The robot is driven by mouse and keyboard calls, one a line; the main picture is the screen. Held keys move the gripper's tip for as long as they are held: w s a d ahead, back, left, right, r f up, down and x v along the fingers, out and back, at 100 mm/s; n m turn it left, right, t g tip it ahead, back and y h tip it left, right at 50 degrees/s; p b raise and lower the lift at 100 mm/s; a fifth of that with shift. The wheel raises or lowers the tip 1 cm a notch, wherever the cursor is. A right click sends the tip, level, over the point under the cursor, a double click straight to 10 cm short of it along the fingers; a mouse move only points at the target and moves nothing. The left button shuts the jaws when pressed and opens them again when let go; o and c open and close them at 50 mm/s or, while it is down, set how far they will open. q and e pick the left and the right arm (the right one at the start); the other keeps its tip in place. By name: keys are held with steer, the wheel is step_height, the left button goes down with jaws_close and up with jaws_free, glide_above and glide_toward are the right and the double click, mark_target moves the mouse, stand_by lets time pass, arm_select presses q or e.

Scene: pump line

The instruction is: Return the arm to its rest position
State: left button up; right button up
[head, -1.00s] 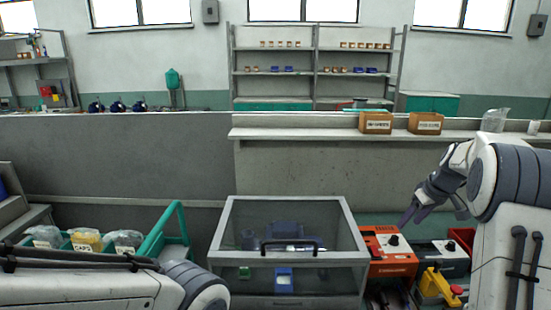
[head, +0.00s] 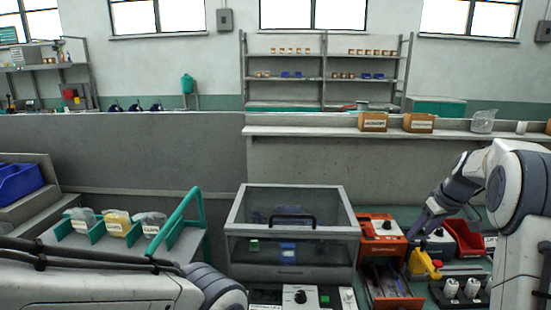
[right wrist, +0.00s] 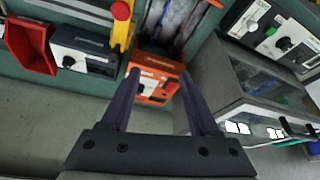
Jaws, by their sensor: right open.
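My right arm (head: 520,190) comes in from the right in the head view, bent, with its gripper (head: 422,224) pointing down over the bench. The gripper is empty, beside the orange box with a knob (head: 384,228). In the right wrist view the two dark fingers (right wrist: 160,78) stand apart with nothing between them. The orange box (right wrist: 154,76) shows beyond and between them; I cannot tell the distance. My left arm (head: 100,290) lies across the lower left of the head view. Its gripper is out of the picture.
A clear-lidded case (head: 290,235) stands mid-bench, closed. A yellow part (head: 424,262), a red bin (head: 462,238) and a dark control box (head: 440,245) crowd the right side. A green-handled tray (head: 172,235) with bags stands left. Cartons (head: 373,121) sit on the ledge behind.

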steer(key=s+a+n+g, duration=0.1)
steer(key=s+a, duration=0.3)
steer(key=a, duration=0.5)
steer(key=s+a+r+n+y, duration=0.1)
steer(key=s+a, duration=0.3)
steer(key=a, duration=0.6)
steer(key=s+a+g, duration=0.1)
steer(key=s+a, duration=0.3)
steer(key=a, duration=0.5)
steer(key=s+a+f+n+g, duration=0.1)
steer(key=s+a+f, duration=0.1)
steer(key=s, duration=1)
steer(key=s+a+f+n+g+h, duration=0.1)
steer(key=s+a, duration=0.4)
steer(key=s, duration=0.8)
steer(key=shift+f+n, duration=0.4)
steer(key=shift+f, duration=0.15)
steer(key=shift+s, duration=0.1)
